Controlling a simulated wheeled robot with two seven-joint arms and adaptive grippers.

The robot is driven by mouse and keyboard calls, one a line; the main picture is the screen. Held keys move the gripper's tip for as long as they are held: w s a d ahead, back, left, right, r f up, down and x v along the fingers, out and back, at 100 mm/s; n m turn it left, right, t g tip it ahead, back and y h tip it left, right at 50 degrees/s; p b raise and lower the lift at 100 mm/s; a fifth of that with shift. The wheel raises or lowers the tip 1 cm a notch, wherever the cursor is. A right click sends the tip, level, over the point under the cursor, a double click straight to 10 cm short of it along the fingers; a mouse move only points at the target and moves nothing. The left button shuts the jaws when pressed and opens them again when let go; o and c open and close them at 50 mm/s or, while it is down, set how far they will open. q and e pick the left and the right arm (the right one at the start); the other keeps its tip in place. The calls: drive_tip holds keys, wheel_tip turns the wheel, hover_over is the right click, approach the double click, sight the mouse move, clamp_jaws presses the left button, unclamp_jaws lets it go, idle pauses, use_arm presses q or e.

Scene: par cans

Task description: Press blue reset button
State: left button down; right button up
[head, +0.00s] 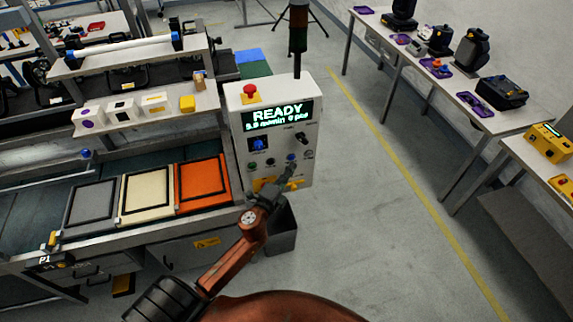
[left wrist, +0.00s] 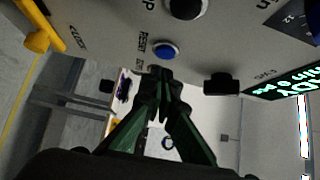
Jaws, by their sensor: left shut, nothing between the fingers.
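The control box (head: 277,115) stands upright at the end of the bench, with a lit display (head: 278,113) reading READY. The small blue reset button (head: 291,157) is low on the right of its face. In the left wrist view the blue button (left wrist: 166,50) is unobstructed, with small lettering beside it. My left gripper (head: 291,170) is shut and empty, just below the button in the head view. In the left wrist view its fingertips (left wrist: 160,76) are close to the button; I cannot tell whether they touch. My right gripper is not in view.
A larger blue knob (head: 258,143), a red mushroom button (head: 250,91) and a black knob (head: 300,136) share the panel. A yellow handle (left wrist: 38,25) sticks out below. A grey bin (head: 283,230) stands under the box.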

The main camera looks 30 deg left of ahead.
use_arm(q)
drive_tip(key=s+d+b, duration=0.1)
drive_tip(key=s, duration=0.9)
drive_tip(key=shift+s+d, duration=0.35)
drive_tip(key=a+f+n+g, duration=0.3)
drive_tip(key=f+n+g, duration=0.1)
drive_tip(key=f, duration=1.6)
drive_tip(key=s+a+f+n+g, duration=0.15)
drive_tip(key=s+f, duration=0.35)
drive_tip(key=f, duration=0.6)
drive_tip(key=s+f+n+g, duration=0.3)
drive_tip(key=s+f, duration=0.2)
drive_tip(key=f, duration=0.7)
drive_tip(key=s+d+f+n+g, duration=0.3)
drive_tip(key=s+f+n+g, duration=0.15)
drive_tip(key=s+f, duration=1.25)
drive_tip(key=s+d+f+n+g, duration=0.1)
drive_tip(key=s+f+g, duration=0.1)
drive_tip(key=s, duration=0.7)
drive_tip(key=s+d+f+n+g+h, duration=0.1)
drive_tip(key=s+f, duration=0.4)
drive_tip(key=s, duration=0.5)
drive_tip(key=shift+d+f+n+g+b, duration=0.2)
drive_tip(key=shift+d+n+g+b, duration=0.2)
drive_tip(key=shift+d+g+b, duration=0.15)
